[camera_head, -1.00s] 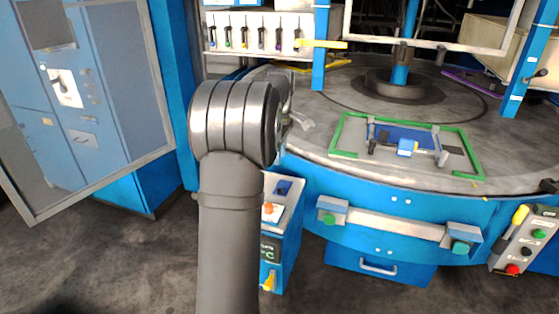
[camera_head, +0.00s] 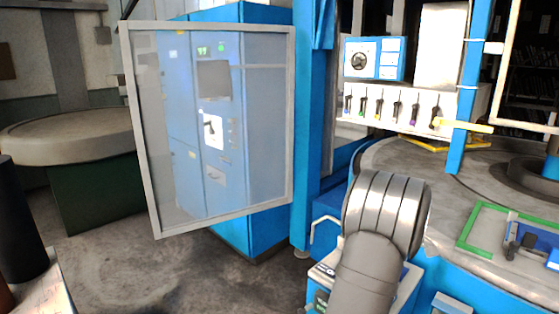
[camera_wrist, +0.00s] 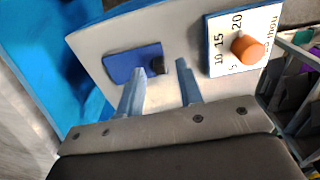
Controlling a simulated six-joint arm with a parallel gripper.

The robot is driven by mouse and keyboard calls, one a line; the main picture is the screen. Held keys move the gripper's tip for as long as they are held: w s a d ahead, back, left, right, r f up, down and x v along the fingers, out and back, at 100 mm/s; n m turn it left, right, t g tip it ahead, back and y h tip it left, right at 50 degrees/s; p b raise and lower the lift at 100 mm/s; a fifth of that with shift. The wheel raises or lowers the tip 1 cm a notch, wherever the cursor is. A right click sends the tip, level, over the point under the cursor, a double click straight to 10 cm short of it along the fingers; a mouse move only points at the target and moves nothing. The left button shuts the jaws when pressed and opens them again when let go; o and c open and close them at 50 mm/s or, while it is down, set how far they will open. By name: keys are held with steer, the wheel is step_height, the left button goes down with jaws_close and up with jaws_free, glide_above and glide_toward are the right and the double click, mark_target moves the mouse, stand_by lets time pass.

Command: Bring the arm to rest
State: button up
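My gripper (camera_wrist: 160,70) shows in the wrist view with its two fingers apart and nothing held between them. It is over a pale control panel (camera_wrist: 115,45) with a dark blue rectangle (camera_wrist: 120,66) and an orange knob (camera_wrist: 247,49) on a white numbered dial plate. I cannot tell whether the fingertips touch the panel. In the head view my arm rises at the lower right, and its grey wrist hides the gripper.
A framed clear screen (camera_head: 140,120) stands before a blue cabinet (camera_head: 272,150). The round grey table (camera_head: 410,160) with a green frame (camera_head: 476,232) is at right. A rack of several tools (camera_head: 395,105) hangs behind my arm. Open floor (camera_head: 180,270) lies at left.

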steer(key=shift+f, duration=0.4)
steer(key=shift+r, duration=1.65)
steer(key=shift+f, duration=0.1)
